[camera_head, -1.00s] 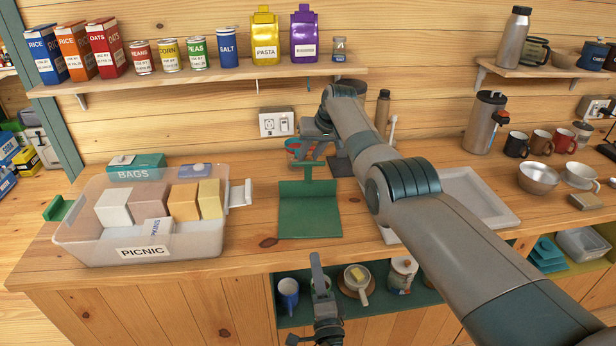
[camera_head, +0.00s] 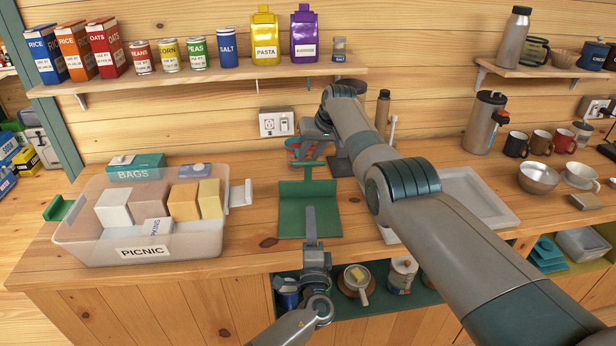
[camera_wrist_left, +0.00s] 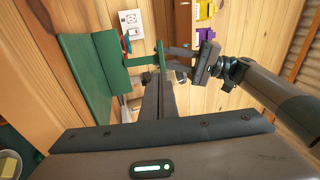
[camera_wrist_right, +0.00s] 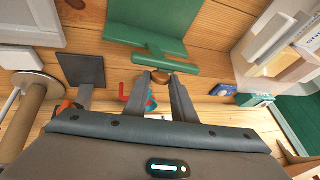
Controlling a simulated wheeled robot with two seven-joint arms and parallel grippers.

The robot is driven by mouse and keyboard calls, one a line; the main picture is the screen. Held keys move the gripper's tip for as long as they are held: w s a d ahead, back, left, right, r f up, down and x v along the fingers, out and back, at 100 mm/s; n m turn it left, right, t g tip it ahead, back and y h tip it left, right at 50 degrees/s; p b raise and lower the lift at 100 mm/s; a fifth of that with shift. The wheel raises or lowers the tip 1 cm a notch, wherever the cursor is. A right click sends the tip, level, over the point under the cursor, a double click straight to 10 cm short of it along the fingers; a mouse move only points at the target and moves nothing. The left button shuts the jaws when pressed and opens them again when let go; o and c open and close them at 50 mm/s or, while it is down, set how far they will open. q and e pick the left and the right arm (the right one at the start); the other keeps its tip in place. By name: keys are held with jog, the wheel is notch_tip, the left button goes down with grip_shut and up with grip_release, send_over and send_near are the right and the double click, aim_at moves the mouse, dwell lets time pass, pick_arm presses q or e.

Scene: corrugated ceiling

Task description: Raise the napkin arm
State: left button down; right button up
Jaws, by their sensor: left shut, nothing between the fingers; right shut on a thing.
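The green napkin holder (camera_head: 293,215) stands on the counter, with a bent panel and a T-shaped green arm (camera_head: 307,168) at its back. The arm's crossbar shows in the right wrist view (camera_wrist_right: 135,46). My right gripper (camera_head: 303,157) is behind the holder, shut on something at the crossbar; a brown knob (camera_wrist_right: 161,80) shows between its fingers. My left gripper (camera_head: 310,211) is shut and empty, in front of the holder's panel. In the left wrist view its fingers (camera_wrist_left: 158,78) point toward the green arm. I cannot tell whether they touch the holder.
A PICNIC bin (camera_head: 80,245) with boxes stands at left on the counter (camera_head: 260,245). A sink (camera_head: 480,190) lies at right, partly behind my right arm. A shelf (camera_head: 200,77) with cans and bags runs above. An open cubby with dishes is below.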

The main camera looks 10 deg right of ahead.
aim_at(308, 166)
jog(key=shift+f, duration=0.1)
pick_arm(q)
jog(key=shift+x, duration=6.95)
jog(key=shift+r, duration=0.1)
jog(key=shift+w+r+g, duration=0.3)
jog(key=shift+w, duration=0.45)
pick_arm(e)
jog(key=shift+o, duration=0.2)
jog(key=shift+f, duration=0.1)
jog(key=o, duration=0.6)
jog(key=shift+c, duration=0.2)
pick_arm(q)
jog(key=shift+d, duration=0.1)
pick_arm(e)
jog(key=shift+a, duration=0.1)
pick_arm(q)
jog(key=shift+r, duration=0.1)
